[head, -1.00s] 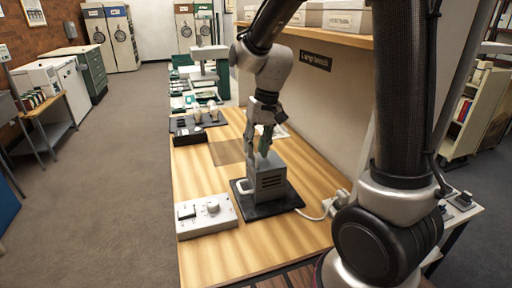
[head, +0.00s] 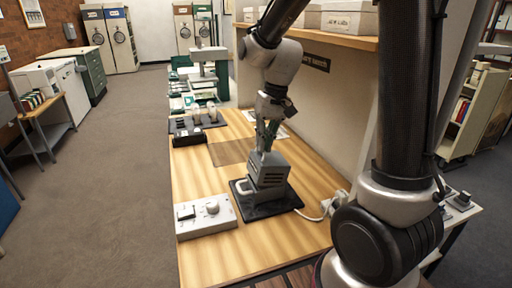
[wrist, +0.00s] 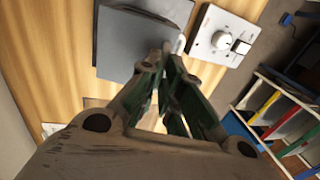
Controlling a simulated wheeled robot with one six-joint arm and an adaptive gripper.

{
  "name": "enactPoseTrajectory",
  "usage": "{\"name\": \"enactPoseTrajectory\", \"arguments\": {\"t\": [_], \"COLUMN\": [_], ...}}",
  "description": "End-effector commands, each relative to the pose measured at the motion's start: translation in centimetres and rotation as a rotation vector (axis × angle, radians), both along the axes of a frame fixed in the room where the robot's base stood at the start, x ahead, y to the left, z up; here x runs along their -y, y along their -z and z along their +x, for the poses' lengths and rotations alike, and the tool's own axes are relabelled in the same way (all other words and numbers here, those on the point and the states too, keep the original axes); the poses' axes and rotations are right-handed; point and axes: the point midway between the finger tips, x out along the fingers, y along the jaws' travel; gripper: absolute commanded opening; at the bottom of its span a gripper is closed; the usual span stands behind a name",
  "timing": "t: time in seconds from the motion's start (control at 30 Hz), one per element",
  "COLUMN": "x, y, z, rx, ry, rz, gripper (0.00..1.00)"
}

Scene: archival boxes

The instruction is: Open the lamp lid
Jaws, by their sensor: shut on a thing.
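The lamp is a grey box-shaped housing (head: 266,193) with slots in its side, standing on a black base plate (head: 283,206) on the wooden bench. Its upper part, the lid (head: 268,170), looks tilted against the lower body. A pale handle loop shows at its left side. My gripper (head: 266,147) comes down from above, its green-faced fingers shut on the top of the lid. In the wrist view the fingertips (wrist: 166,58) meet at the edge of the grey lid (wrist: 128,45). The fingers hide the exact grip point.
A white control box (head: 206,216) with a knob and switch sits left of the lamp on the bench (head: 190,172). A cable runs right to a plug block. Dark trays with small items stand farther back. A shelf with boxes is along the right wall.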

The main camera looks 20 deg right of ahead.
Motion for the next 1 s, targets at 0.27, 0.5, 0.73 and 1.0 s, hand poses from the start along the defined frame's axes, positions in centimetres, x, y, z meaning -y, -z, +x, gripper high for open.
{"name": "enactPoseTrajectory", "arguments": {"t": [0.27, 0.5, 0.73, 1.0], "x": [1.24, 1.23, 1.11, 1.04], "y": [0.31, 0.34, 0.20, 0.09], "z": [-0.31, -0.35, -0.30, -0.23], "rx": [-0.012, -0.014, -0.011, -0.009], "ry": [-0.001, -0.002, -0.001, -0.002], "rz": [-0.010, -0.010, -0.008, -0.006], "gripper": [0.00, 0.30, 0.30, 0.30]}}
